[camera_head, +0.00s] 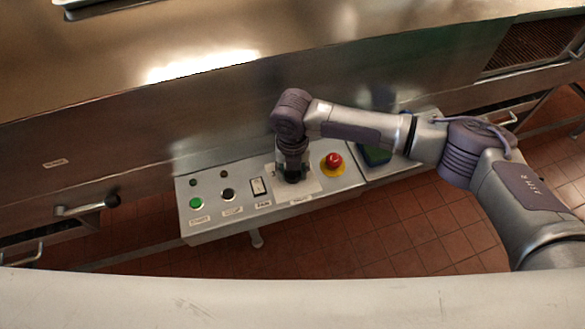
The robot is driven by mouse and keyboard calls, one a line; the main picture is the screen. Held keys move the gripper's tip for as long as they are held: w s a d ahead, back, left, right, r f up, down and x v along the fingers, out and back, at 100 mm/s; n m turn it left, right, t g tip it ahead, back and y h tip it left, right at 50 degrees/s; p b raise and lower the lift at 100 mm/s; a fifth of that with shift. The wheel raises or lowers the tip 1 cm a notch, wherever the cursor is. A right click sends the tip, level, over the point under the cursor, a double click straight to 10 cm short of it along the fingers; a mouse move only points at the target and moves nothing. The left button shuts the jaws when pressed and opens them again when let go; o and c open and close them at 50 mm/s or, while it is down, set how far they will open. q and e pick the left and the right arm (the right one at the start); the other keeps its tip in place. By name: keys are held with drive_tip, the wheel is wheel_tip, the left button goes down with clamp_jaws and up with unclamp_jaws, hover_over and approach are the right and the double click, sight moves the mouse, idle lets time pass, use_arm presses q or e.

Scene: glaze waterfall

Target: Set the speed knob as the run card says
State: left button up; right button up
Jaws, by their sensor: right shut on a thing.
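A grey control panel (237,213) sticks out from the metal machine in the middle of the view. My right gripper (292,176) points down onto the panel, between the white rocker switch and the red button. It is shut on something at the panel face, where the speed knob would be. The knob itself is hidden under the gripper, so its setting cannot be read. A pale plate with markings (312,187) shows around the gripper. I cannot make out a run card. My left gripper is not in view.
The panel also carries a green button (196,203), a black button (228,194), a rocker switch (258,187) and a red mushroom button (333,161) on yellow, close to my gripper. A dark green screen (376,155) lies partly behind my arm.

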drive_tip(key=m+p, duration=0.3)
drive_tip(key=shift+r+m, duration=0.2)
drive_tip(key=shift+m, duration=0.1)
drive_tip(key=m+p, duration=0.3)
drive_tip(key=m, duration=0.1)
drive_tip(key=shift+m, duration=0.3)
drive_tip(key=m+p, duration=0.2)
drive_tip(key=m, duration=0.1)
drive_tip(key=shift+f+m+p, duration=0.1)
drive_tip(key=shift+m+p, duration=1.15)
drive_tip(key=shift+m, duration=0.85)
drive_tip(key=shift+w, duration=0.1)
drive_tip(key=o, duration=1.1)
drive_tip(key=shift+f, duration=0.1)
drive_tip(key=shift+o, duration=0.2)
wheel_tip(320, 180, up, 12)
